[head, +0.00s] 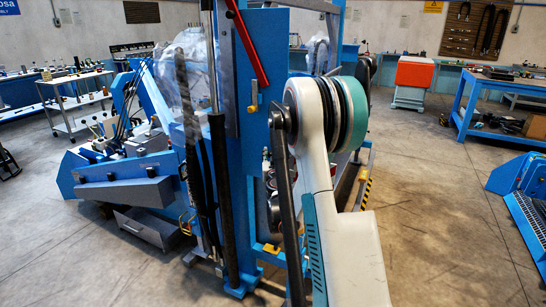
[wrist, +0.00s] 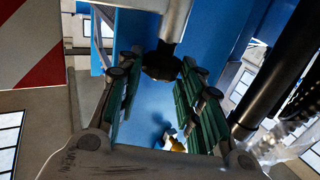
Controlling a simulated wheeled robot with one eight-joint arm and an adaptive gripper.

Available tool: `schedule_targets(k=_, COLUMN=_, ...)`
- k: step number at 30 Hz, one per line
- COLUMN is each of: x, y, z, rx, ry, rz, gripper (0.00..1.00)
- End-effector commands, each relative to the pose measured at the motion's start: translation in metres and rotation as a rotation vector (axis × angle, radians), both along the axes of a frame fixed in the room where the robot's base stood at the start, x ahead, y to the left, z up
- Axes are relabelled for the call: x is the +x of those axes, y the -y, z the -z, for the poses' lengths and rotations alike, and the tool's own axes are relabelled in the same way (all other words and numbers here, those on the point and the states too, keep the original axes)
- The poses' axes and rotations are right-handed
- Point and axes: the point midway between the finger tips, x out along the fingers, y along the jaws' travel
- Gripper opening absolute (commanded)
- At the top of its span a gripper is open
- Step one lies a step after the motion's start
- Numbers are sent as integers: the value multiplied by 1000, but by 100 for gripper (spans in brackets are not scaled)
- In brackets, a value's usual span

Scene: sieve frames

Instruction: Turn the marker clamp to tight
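In the wrist view, a dark round knob (wrist: 161,64) sits at the end of a grey metal shaft, in front of a blue panel. It may be the marker clamp, but I cannot tell for certain. My gripper (wrist: 160,73) is open, with green-padded fingers on the left and right of the knob. Gaps show between the knob and both fingers. I see no mark showing how far the clamp is turned. In the head view, my white arm covers part of the blue machine frame (head: 255,55), and my gripper is not clearly visible.
A black cylinder (wrist: 270,85) stands close on the right in the wrist view, and a red-and-white striped panel (wrist: 35,35) is at upper left. In the head view, a red bar (head: 247,45) crosses the frame. Open floor (head: 430,200) lies to the right.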

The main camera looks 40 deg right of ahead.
Motion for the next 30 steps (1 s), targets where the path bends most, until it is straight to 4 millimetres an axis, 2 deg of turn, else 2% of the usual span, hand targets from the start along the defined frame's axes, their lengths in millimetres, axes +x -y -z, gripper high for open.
schedule_targets(k=8, x=1, y=-1, z=0, rx=0, ry=0, rz=14, gripper=10)
schedule_targets(k=14, x=3, y=-3, z=0, rx=0, ry=0, rz=86, gripper=10)
schedule_targets(k=30, x=15, y=-11, z=0, rx=0, ry=0, rz=552, gripper=10)
